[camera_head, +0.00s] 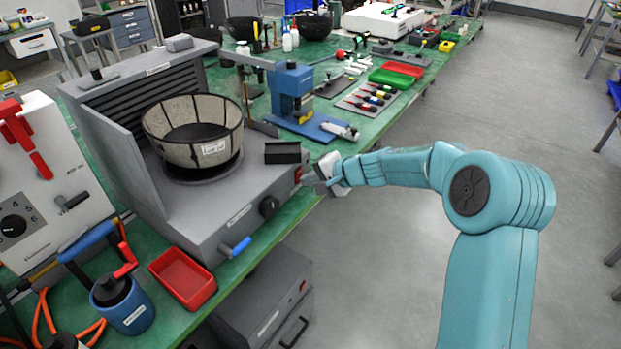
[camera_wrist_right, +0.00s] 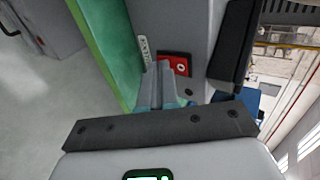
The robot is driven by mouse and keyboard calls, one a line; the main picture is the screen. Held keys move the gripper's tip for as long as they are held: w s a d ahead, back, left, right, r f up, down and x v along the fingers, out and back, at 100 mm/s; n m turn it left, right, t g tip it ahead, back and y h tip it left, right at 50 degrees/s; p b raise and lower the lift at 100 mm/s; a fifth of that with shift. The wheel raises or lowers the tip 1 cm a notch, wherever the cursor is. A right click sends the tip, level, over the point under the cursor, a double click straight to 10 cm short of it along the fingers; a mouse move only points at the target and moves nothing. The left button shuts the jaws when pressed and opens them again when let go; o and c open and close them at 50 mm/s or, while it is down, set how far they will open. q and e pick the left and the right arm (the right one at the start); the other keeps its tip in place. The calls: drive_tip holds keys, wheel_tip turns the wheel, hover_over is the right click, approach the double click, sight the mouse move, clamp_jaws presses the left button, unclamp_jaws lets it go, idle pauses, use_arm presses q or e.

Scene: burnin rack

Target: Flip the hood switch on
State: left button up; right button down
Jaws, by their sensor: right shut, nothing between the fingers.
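The grey hood unit (camera_head: 225,215) stands on the green bench with a mesh-sided bowl (camera_head: 195,130) in its bay. The red hood switch (camera_head: 298,175) is at the right end of its front face. In the right wrist view the switch (camera_wrist_right: 178,64) is a red rocker in a dark frame, just beyond the fingertips. I cannot tell its on or off position. My right gripper (camera_head: 320,178) is shut and empty, close in front of the switch; whether it touches is unclear. It also shows in the wrist view (camera_wrist_right: 160,75). My left gripper is not in view.
A black knob (camera_head: 269,206) and a blue-handled valve (camera_head: 236,247) sit on the same front face. A white socket strip (camera_wrist_right: 145,50) is near the switch. Open floor (camera_head: 370,260) lies right of the bench.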

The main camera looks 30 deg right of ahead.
drive_tip(key=f+b, duration=0.1)
drive_tip(key=b, duration=0.3)
drive_tip(key=shift+w+f, duration=0.1)
drive_tip(key=shift+w, duration=0.05)
drive_tip(key=shift+a+r+p, duration=0.1)
drive_tip(key=shift+r+p, duration=0.5)
drive_tip(key=shift+p, duration=0.05)
drive_tip(key=shift+w+r+p, duration=0.1)
drive_tip(key=shift+r+p, duration=0.4)
drive_tip(key=shift+r, duration=0.45)
drive_tip(key=shift+f, duration=0.15)
